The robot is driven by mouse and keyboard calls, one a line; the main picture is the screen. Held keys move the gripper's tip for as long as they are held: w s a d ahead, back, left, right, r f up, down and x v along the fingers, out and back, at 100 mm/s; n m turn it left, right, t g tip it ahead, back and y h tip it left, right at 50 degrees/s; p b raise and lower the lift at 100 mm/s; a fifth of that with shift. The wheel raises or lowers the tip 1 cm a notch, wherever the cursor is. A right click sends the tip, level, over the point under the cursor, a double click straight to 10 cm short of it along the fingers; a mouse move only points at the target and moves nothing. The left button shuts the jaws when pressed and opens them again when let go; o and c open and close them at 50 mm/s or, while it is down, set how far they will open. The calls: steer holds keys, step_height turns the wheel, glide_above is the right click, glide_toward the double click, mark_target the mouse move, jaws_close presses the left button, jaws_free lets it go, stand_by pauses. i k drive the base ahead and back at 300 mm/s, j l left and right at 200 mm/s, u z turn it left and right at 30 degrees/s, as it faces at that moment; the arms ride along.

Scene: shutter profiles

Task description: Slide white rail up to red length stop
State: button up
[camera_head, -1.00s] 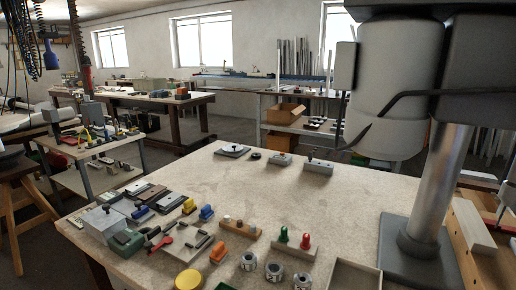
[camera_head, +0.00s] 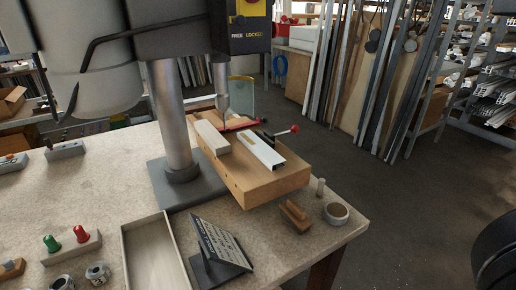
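A white rail (camera_head: 262,150) with open profile end lies on a thick wooden board (camera_head: 262,182) under a drill press. A red piece (camera_head: 240,123), which looks like the length stop, is at the board's back, beyond the rail's far end; the exact gap is hard to tell. A dark lever with a red knob (camera_head: 294,128) crosses beside the rail's far end. A pale block (camera_head: 212,137) lies along the board's left side. My gripper is not in view.
The drill press column (camera_head: 172,120) stands on a grey base left of the board. In front are a tilted sign (camera_head: 222,243), a shallow tray (camera_head: 155,255), a brush (camera_head: 295,215) and a round cup (camera_head: 336,212). Open floor lies right of the table.

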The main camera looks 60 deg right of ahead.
mark_target(272, 159)
steer(key=k+l, duration=0.1)
steer(key=l, duration=0.75)
steer(key=k+l, duration=0.1)
steer(key=l, duration=0.7)
steer(key=k+l, duration=0.1)
steer(key=l, duration=0.75)
steer(key=k+l, duration=0.1)
steer(key=l, duration=0.75)
steer(key=j+z, duration=0.05)
